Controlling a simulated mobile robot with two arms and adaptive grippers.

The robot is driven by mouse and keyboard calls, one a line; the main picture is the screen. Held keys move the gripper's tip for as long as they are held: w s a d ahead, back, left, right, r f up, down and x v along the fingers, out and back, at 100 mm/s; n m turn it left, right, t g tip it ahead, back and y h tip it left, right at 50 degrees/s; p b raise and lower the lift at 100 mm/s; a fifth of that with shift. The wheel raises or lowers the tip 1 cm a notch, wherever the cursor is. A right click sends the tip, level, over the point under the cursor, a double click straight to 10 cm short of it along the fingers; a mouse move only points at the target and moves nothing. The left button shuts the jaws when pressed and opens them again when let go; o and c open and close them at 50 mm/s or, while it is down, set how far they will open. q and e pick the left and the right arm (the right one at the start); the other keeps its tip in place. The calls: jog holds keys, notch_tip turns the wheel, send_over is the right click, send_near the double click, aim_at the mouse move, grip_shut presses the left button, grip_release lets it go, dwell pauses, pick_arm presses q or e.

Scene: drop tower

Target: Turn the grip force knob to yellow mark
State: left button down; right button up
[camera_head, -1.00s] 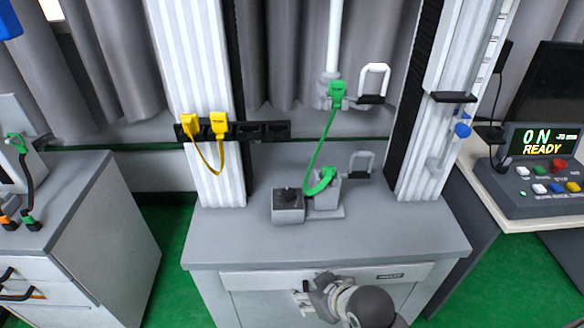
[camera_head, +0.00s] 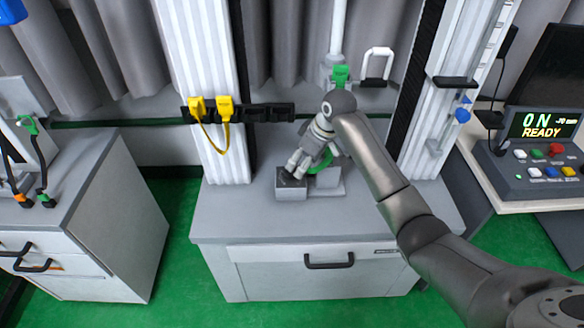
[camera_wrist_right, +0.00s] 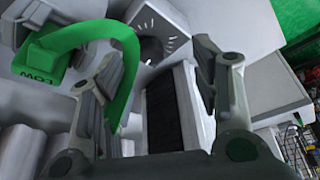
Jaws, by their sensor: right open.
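The small grey control box (camera_head: 291,194) stands on the grey bench, left of the cable's lower fitting. Its knob is mostly covered by my gripper in the head view. In the right wrist view the dark knob (camera_wrist_right: 151,47) shows near the top centre, with pale tick marks around it. I cannot make out a yellow mark. My right gripper (camera_head: 294,173) reaches down at the box from above. In the wrist view its fingers (camera_wrist_right: 158,58) are spread apart, one on each side of the knob; contact cannot be told. My left gripper is not in view.
A green cable (camera_wrist_right: 125,65) with a green plug (camera_wrist_right: 45,62) arches close beside the left finger. Yellow plugs (camera_head: 211,106) hang on a dark rail at the left column. The bench top (camera_head: 235,218) is clear at front left. A control panel (camera_head: 541,165) stands at right.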

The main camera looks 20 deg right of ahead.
jog(key=w+f, duration=0.1)
jog(key=f, duration=0.1)
jog(key=w+a+f, duration=0.1)
jog(key=w+f, duration=0.1)
jog(key=f, duration=0.1)
jog(key=w+f, duration=0.2)
jog(key=shift+a+f+b, duration=0.3)
jog(key=shift+a+b, duration=0.05)
jog(key=shift+b, duration=0.05)
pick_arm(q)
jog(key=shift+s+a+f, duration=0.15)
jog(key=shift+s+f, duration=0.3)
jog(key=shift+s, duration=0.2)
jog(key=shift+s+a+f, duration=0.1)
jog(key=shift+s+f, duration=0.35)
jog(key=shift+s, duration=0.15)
pick_arm(e)
jog(key=shift+c, duration=0.5)
jog(key=c, duration=0.9)
jog(key=shift+r+m+p, duration=0.3)
jog(key=shift+p, duration=0.8)
jog(key=shift+f+m+p, duration=0.15)
jog(key=shift+m+p, duration=0.25)
jog(key=shift+p, duration=0.15)
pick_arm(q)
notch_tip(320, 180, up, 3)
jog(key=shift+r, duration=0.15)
pick_arm(e)
jog(key=shift+f, duration=0.15)
